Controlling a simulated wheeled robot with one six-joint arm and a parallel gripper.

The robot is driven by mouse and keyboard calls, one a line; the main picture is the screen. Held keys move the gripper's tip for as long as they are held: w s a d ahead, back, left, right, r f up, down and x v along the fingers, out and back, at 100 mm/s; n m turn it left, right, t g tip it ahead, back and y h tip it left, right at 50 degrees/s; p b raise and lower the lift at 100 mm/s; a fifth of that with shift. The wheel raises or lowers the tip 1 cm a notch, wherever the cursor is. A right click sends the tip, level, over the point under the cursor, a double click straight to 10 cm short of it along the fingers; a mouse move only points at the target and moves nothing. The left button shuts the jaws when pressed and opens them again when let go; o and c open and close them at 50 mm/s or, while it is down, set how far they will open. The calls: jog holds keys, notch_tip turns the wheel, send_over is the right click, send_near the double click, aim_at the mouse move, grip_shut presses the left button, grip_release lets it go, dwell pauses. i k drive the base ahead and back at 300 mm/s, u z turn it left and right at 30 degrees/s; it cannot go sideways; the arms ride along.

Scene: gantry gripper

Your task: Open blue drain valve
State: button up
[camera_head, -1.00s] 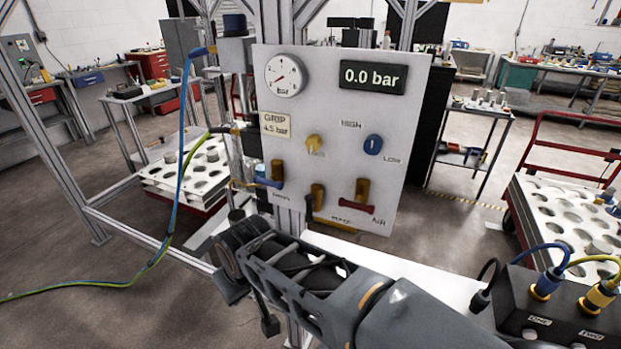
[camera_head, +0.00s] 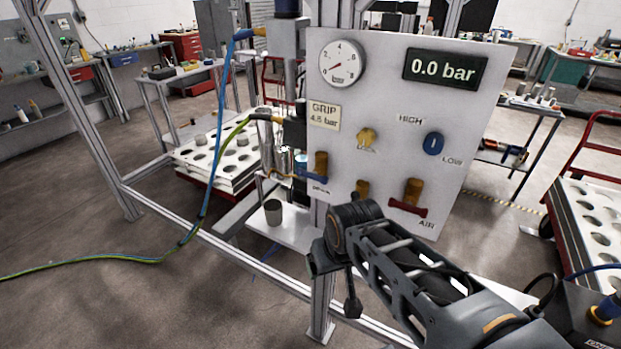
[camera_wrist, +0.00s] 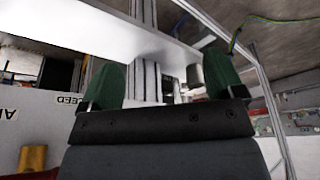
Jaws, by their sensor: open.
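The blue drain valve (camera_head: 312,178) is at the lower left of the white panel, a brass body with a blue handle that lies roughly sideways. Its label below is partly legible. I cannot pick it out in the wrist view. My gripper (camera_wrist: 163,82) is open, with two green fingertips wide apart and nothing held between them. In the head view my arm's end is below and a little right of the valve, apart from it; the fingers are not clear there. The display (camera_head: 444,69) on the panel reads 0.0 bar.
A brass valve with a red handle (camera_head: 407,207) is at the panel's lower right; my wrist partly hides another between them. A yellow knob (camera_head: 366,139) and blue selector (camera_head: 433,144) sit above. A grey cup (camera_head: 273,213) and hoses are left of the panel.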

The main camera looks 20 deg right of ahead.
aim_at(313, 176)
jog(key=k, duration=1.25)
jog(key=u, duration=0.75)
jog(key=i, duration=0.95)
jog(key=u, duration=0.25)
